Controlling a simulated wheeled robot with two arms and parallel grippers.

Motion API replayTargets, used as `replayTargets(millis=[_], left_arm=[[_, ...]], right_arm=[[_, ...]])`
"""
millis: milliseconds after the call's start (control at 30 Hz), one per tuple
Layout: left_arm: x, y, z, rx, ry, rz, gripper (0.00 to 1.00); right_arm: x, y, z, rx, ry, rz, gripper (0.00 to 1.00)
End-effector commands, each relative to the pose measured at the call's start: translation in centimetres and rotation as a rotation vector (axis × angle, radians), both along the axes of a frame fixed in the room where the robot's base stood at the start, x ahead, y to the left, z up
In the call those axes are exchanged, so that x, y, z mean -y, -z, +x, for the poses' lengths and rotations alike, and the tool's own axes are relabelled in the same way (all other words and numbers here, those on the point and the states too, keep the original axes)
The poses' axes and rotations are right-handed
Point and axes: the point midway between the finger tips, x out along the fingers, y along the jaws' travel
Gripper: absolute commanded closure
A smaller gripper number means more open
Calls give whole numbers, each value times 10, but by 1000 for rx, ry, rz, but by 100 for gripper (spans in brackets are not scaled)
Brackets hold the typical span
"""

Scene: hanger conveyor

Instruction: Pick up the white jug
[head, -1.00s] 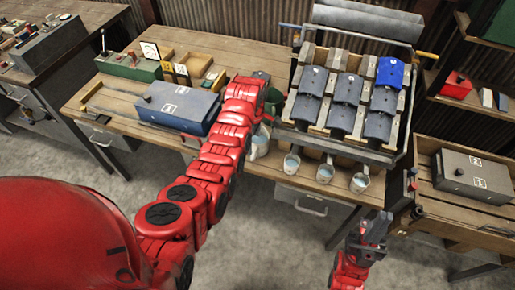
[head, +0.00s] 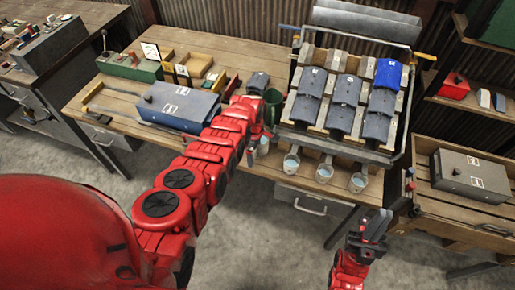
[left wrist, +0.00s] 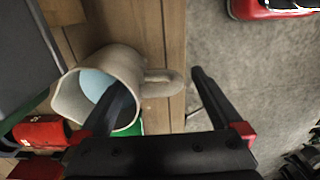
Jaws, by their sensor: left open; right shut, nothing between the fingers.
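The white jug (left wrist: 112,70) stands near the table's front edge in the left wrist view, with pale blue inside it and its handle (left wrist: 160,83) pointing right. In the head view the jug (head: 263,147) is mostly hidden by my left gripper (head: 256,147). My left gripper (left wrist: 160,80) is open in the left wrist view. One finger overlaps the jug's mouth and the other is right of the handle, so the handle lies between them; contact cannot be told. My right gripper (head: 374,226) is shut and empty, away from the jug.
A green container (head: 272,104) stands behind my left gripper. A blue-grey case (head: 178,106) lies left of my arm. Open floor lies before the table.

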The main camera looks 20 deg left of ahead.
Motion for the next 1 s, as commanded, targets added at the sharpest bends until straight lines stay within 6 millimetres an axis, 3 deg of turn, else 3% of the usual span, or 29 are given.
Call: replayTargets(millis=[367, 900, 933, 1000], left_arm=[[0, 6, 1, 5, -2, 0, 0], [0, 6, 1, 4, -2, 0, 95], [0, 6, 1, 4, -2, 0, 100], [0, 6, 1, 4, -2, 0, 100]], right_arm=[[0, 6, 0, 1, 0, 0, 100], [0, 6, 0, 1, 0, 0, 100], [0, 6, 0, 1, 0, 0, 100], [0, 6, 0, 1, 0, 0, 100]])
